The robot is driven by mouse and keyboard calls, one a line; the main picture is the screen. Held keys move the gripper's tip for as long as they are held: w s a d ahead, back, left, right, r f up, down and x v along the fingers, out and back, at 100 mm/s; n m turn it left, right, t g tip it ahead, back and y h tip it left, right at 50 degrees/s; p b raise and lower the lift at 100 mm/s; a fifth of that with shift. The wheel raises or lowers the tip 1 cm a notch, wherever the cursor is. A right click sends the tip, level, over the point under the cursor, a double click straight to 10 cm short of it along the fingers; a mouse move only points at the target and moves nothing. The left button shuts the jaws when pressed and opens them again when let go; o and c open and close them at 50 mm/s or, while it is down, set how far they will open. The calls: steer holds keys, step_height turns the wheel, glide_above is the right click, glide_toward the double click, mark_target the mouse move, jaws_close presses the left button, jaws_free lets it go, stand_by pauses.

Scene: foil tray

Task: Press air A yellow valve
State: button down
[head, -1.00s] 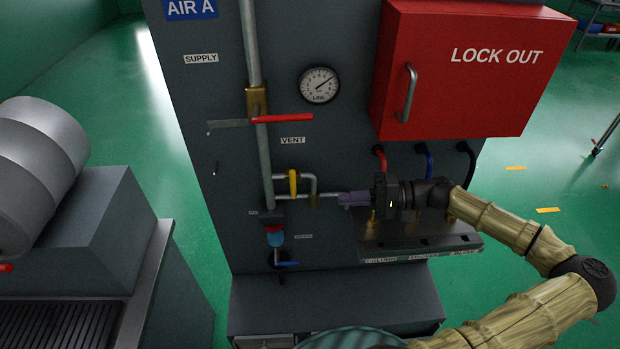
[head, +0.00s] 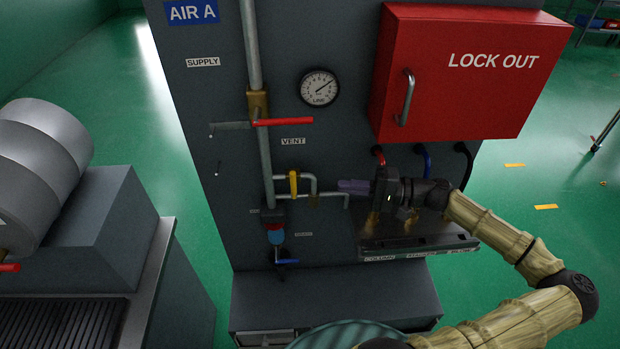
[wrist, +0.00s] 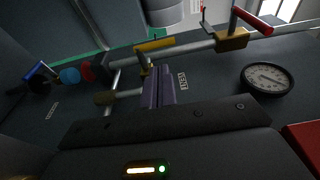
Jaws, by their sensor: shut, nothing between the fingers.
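The yellow valve handle (head: 293,182) sits upright on the thin pipework below the VENT label (head: 293,141) on the AIR A panel. It also shows in the wrist view (wrist: 155,45), just beyond my fingertips. My gripper (head: 341,186) points left, to the right of the yellow handle at nearly the same height. A gap shows between them in the head view. Its purple fingers (wrist: 158,92) are shut together with nothing between them. I see no clear contact with the handle.
A red lever (head: 284,122) is above on the main pipe, beside a round gauge (head: 319,88). A red LOCK OUT box (head: 455,100) overhangs my wrist. A metal ledge (head: 415,243) is below it. A blue lever (head: 287,262) is lower left.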

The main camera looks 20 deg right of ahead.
steer(key=p, duration=0.4)
glide_toward(293, 185)
steer(key=w+x, duration=0.1)
steer(key=x, duration=0.4)
steer(key=shift+w+a+r, duration=0.15)
steer(key=shift+a, duration=0.15)
steer(key=shift+w, duration=0.15)
